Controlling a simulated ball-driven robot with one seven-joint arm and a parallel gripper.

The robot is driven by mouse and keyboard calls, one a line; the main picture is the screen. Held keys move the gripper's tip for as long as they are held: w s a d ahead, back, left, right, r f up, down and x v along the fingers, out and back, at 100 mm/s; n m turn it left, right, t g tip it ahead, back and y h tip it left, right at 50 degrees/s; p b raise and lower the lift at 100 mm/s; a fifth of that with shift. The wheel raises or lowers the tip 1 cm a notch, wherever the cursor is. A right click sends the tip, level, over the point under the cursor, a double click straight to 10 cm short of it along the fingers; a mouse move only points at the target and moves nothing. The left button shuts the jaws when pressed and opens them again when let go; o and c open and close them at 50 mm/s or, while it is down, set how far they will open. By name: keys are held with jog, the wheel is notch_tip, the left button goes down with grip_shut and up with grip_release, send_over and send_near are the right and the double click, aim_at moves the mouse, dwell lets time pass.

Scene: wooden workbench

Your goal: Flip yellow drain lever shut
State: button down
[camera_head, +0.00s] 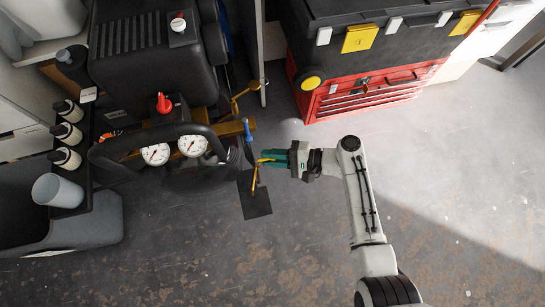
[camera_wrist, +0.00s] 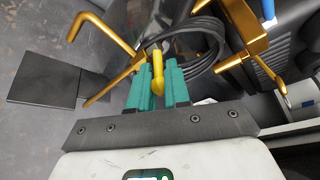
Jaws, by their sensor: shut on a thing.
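The yellow drain lever (camera_wrist: 157,66) stands between the teal fingers of my gripper (camera_wrist: 158,88) in the wrist view. The fingers are close on both sides of it, and its lower part is hidden between them. In the head view, my gripper (camera_head: 272,156) reaches in from the right, low beside the black compressor (camera_head: 130,60). A thin yellow piece (camera_head: 262,161) shows at its fingertips, too small to tell its exact pose.
Gold bent bars (camera_wrist: 105,35) and black cables (camera_wrist: 205,45) lie close beyond the fingers. A dark square plate (camera_head: 255,197) lies on the floor below the fingertips. Gauges (camera_head: 191,146) are at left. A red toolbox (camera_head: 370,93) stands at upper right. Floor at lower right is clear.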

jog(key=shift+w+n+g, duration=0.15)
jog(key=shift+n+g, duration=0.35)
jog(key=shift+g, duration=0.2)
jog(key=c, duration=1.2)
grip_release()
jog(key=p+v, duration=0.2)
jog(key=v, duration=0.8)
jog(key=shift+d, duration=0.4)
